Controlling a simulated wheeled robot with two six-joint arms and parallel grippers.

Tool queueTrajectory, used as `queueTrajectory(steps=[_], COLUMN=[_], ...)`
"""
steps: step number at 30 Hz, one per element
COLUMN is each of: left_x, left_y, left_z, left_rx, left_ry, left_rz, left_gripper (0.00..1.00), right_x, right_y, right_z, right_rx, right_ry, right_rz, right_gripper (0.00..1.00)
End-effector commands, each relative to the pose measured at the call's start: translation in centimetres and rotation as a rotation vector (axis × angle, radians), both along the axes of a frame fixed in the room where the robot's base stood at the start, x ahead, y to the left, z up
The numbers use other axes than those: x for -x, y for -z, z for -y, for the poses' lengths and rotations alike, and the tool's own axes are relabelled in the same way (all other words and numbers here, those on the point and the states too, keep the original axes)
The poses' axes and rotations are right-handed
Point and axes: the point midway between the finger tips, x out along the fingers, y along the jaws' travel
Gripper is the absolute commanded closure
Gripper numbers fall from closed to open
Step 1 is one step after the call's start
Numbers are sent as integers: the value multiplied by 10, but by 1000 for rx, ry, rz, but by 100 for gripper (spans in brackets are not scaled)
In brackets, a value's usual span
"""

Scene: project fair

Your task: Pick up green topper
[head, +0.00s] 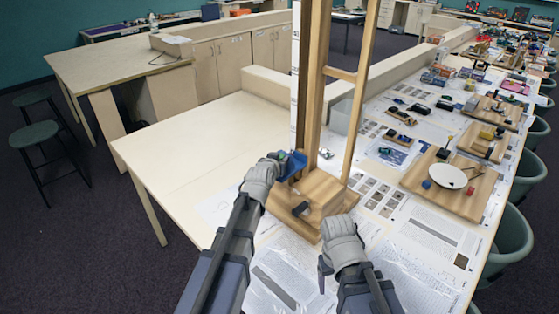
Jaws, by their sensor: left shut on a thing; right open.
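A tall wooden tower (315,100) stands on a wooden base (322,188) on the pale table. My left gripper (281,160) is shut on a blue part (293,164) at the tower's left side, low above the base. My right gripper (323,271) is open and empty, in front of the base and low over the printed sheets.
A dark block (300,209) sits on the wooden base. Printed papers (425,238) cover the right side of the table. A wooden board with a white disc (447,176) and several small models stand at the right. The table's left part (190,150) is bare.

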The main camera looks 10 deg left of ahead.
Motion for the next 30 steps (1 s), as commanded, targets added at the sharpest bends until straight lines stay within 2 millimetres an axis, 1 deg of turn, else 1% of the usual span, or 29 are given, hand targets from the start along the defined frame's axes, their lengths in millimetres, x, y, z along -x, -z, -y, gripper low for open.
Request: queueTrajectory(steps=[5,11,17,24,27,30], left_x=[0,0,0,0,0,0], left_y=[-3,-18,-45,-84,-95,-100], left_z=[0,0,0,0,0,0], left_rx=[0,0,0,0,0,0], left_ry=[0,0,0,0,0,0], left_rz=[0,0,0,0,0,0], left_gripper=[100,100,100,100,100,100], right_x=[0,0,0,0,0,0], right_y=[-3,-18,-45,-84,-95,-100], right_z=[0,0,0,0,0,0], right_rx=[0,0,0,-1,-2,-2], right_ry=[0,-1,-1,4,7,9], right_rz=[0,0,0,0,0,0], right_gripper=[25,25,25,25,25,25])
